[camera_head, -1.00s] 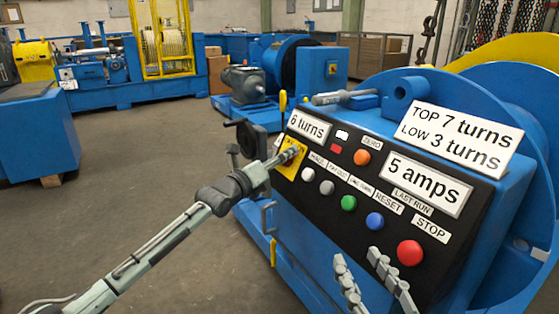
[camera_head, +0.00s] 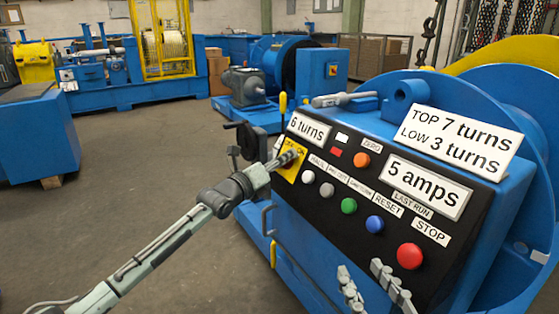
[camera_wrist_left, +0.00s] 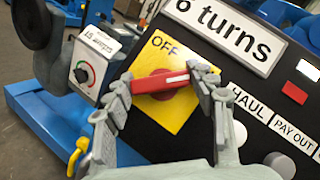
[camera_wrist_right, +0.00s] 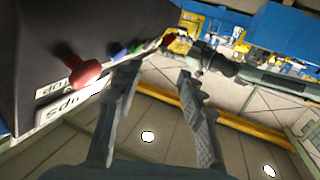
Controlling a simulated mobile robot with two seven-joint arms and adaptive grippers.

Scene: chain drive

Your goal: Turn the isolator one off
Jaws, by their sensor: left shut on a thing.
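The isolator is a yellow plate (camera_wrist_left: 189,49) with a red rotary handle (camera_wrist_left: 160,83) at the left end of the black control panel; it also shows in the head view (camera_head: 291,173). In the left wrist view the handle lies nearly level, its white pointer line towards the right finger. "OFF" is readable on the plate's upper left. My left gripper (camera_wrist_left: 161,80) has its fingers at both ends of the handle and is shut on it; it shows small in the head view (camera_head: 287,159). My right gripper (camera_head: 362,269) is open and empty before the panel's lower right.
A red stop button (camera_head: 410,256) sticks out near my right gripper; it also shows in the right wrist view (camera_wrist_right: 85,73). Orange, green and blue buttons sit between the grippers. A crank wheel (camera_wrist_left: 33,24) stands left of the isolator. The floor left of the machine is clear.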

